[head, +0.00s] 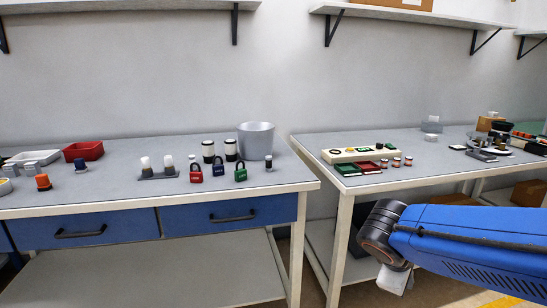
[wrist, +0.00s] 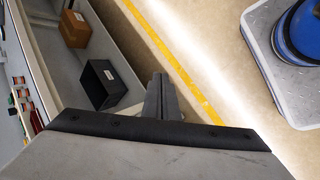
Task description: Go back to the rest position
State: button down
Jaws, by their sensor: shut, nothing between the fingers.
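My gripper shows in the wrist view (wrist: 160,97) with its fingers together and nothing between them. It hangs over the floor, beside the lower shelf of a bench. In the head view my blue arm reaches in from the right, in front of the right bench. The end of my gripper (head: 395,280) hangs below the bench top there, pointing down, and its fingertips are hard to make out.
The left bench (head: 110,199) holds padlocks, a grey bucket (head: 256,141) and a red tray (head: 84,151). The right bench (head: 390,183) carries a white panel (head: 340,157) and small parts. A black bin (wrist: 103,84) and a cardboard box (wrist: 75,29) sit on the lower shelf.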

jog(key=s+a+m+y, duration=0.2)
jog(key=s+m+y, duration=0.3)
jog(key=s+m, duration=0.4)
jog(key=shift+s+a+r+m+t+y, duration=0.2)
jog(key=shift+s+r+m+t+y, duration=0.2)
jog(key=shift+s, duration=0.3)
